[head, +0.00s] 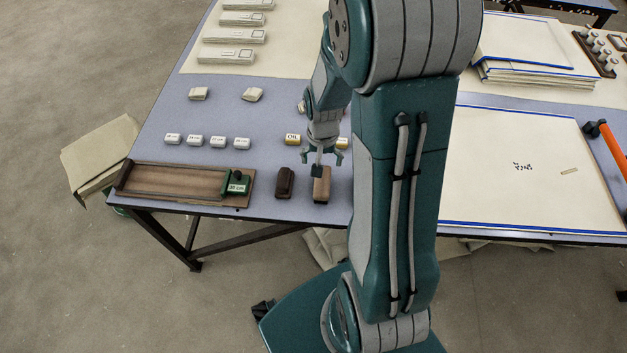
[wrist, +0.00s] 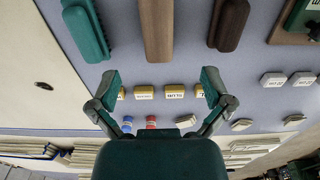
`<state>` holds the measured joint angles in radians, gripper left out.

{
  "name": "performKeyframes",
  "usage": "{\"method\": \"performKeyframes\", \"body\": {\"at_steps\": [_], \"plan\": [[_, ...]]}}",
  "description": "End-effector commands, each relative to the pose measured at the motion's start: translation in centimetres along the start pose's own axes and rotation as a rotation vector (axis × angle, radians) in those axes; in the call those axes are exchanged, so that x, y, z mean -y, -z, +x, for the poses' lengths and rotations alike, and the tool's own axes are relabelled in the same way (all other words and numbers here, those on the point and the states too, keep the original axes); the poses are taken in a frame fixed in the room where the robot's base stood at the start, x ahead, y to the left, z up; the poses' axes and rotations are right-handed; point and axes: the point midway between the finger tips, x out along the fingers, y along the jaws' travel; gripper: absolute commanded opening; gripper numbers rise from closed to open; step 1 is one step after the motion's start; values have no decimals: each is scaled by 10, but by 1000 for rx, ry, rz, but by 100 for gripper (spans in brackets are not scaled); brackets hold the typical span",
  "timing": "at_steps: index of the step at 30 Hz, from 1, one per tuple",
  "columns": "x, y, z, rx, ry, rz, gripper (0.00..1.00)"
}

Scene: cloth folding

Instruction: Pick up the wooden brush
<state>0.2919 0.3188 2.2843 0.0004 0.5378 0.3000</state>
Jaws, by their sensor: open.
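The wooden brush (head: 321,187) is a light brown block lying near the table's front edge; it also shows in the wrist view (wrist: 157,30) at top centre, partly cut off by the picture's edge. My gripper (head: 322,157) is open and empty, just behind the brush and above the table. In the wrist view my gripper (wrist: 160,86) has its fingers spread wide, and the brush lies beyond them, roughly in line with the gap. I cannot tell the exact height of the fingers above the table.
A dark brown brush (head: 284,183) lies left of the wooden one. A teal brush (wrist: 87,30) lies on its other side, hidden in the head view. A wooden tray (head: 170,181) stands further left. Small labelled blocks (head: 205,141) stand behind. My arm hides part of the table.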

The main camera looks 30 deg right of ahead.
Motion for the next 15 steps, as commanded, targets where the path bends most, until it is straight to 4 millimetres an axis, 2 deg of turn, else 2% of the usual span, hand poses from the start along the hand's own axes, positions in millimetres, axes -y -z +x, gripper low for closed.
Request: {"method": "performKeyframes", "body": {"at_steps": [10, 15], "plan": [[0, 0, 45, 5, -2, 2, 100], [0, 0, 57, 3, -1, 2, 100]]}}
